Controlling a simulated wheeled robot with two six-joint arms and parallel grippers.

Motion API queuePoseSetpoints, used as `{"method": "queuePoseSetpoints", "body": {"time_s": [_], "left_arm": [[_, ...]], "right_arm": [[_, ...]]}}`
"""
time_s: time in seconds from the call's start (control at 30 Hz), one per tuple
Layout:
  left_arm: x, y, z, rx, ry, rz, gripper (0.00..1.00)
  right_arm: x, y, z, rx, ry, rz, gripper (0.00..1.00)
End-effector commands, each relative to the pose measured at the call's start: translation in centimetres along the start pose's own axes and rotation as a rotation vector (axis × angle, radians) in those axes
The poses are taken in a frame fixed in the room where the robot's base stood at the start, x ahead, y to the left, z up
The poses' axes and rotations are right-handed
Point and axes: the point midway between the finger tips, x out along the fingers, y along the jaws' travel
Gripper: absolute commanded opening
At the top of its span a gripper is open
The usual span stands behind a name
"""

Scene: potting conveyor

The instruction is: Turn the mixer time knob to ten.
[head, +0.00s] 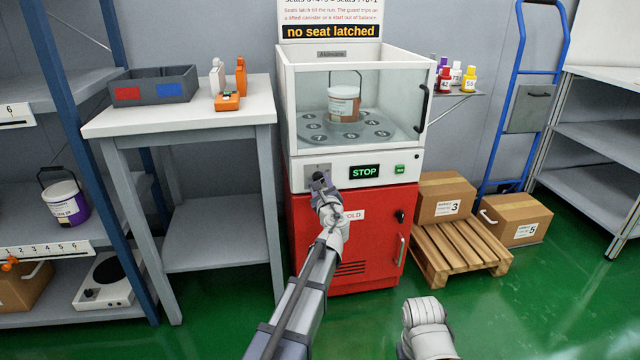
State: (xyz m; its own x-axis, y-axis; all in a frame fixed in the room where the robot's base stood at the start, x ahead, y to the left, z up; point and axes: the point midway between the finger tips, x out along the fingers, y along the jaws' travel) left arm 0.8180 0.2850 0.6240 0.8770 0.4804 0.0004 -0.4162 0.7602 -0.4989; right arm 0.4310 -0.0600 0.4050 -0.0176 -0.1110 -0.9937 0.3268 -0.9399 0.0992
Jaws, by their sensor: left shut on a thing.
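The mixer (350,90) is a white cabinet with a clear window on a red base (375,240). Its front panel has a green-lit display (364,171) reading STOP and a small green button (399,169). My left gripper (319,178) is at the grey plate (318,168) on the panel's left side, shut on the time knob there. The gripper covers the knob, so its setting cannot be read. Of my right arm only a white link shows at the lower right; its gripper is out of view.
A canister (343,104) sits inside the mixer on a numbered seat plate (372,130). A sign (331,31) reads "no seat latched". A table (180,118) with a grey bin (152,85) stands left. Green floor is clear in front.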

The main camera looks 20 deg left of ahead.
Motion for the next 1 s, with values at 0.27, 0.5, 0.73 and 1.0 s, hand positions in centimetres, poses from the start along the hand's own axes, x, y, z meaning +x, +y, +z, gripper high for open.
{"method": "queuePoseSetpoints", "body": {"time_s": [0.27, 0.5, 0.73, 1.0], "left_arm": [[-0.1, 0.0, 0.0, -0.002, 0.001, 0.0, 0.65], [0.0, 0.0, 0.0, -0.001, 0.0, 0.0, 0.75], [-0.6, 0.0, 0.0, -0.001, 0.0, 0.0, 0.75], [-4.2, 0.1, 0.0, -0.001, 0.001, -0.002, 0.75]], "right_arm": [[0.0, 0.0, 0.0, 0.0, 0.0, 0.0, 0.5], [0.0, 0.0, 0.0, 0.0, 0.0, 0.0, 0.5], [0.0, 0.0, 0.0, 0.0, 0.0, 0.0, 0.5], [0.0, 0.0, 0.0, 0.0, 0.0, 0.0, 0.5]]}}
